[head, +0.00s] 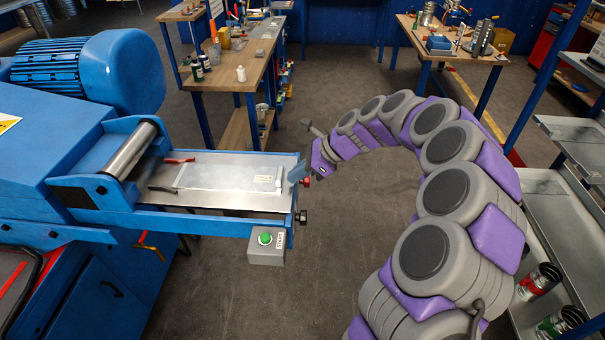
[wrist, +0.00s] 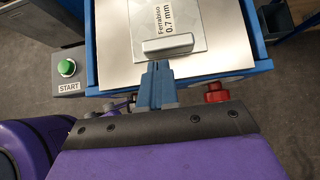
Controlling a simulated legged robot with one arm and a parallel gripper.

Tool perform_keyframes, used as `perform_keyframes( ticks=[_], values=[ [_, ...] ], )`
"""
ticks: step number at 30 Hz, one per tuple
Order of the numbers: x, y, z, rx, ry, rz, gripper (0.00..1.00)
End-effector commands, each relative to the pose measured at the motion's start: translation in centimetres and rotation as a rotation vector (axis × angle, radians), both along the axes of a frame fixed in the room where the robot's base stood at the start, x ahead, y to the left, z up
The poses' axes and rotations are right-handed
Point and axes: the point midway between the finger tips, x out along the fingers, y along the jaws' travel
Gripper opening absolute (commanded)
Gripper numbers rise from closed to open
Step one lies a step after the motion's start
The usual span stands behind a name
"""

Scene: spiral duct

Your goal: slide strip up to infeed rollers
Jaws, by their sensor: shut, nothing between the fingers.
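The metal strip (head: 225,177) lies flat on the infeed table (head: 215,200), its far end a short way from the rollers (head: 130,150). In the wrist view the strip (wrist: 198,18) carries a label reading "Ferrabiso 0.7 mm". A small grey block (wrist: 167,46) sits at the strip's near end and shows pale in the head view (head: 279,178). My gripper (head: 297,172) is at the table's outer edge, behind the block. In the wrist view my gripper (wrist: 156,68) is shut and empty, its tips right by the block; I cannot tell if they touch it.
A green START button (head: 265,239) is on a grey box at the table's front corner. A red knob (wrist: 215,91) is on the table's end edge. The blue machine (head: 60,130) fills the left. Workbenches (head: 245,65) stand behind; a shelf (head: 555,215) stands right.

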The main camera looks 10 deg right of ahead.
Motion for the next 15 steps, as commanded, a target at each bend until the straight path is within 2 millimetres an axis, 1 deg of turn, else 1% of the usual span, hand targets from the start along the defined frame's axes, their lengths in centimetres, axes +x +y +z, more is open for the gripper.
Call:
perform_keyframes(
  ticks=[8, 15],
  values=[
    [0.2, 0.5, 0.3, 0.001, 0.001, 0.003, 0.0],
    [0.9, 2.6, 0.5, 0.007, 0.007, 0.005, 0.0]
  ],
)
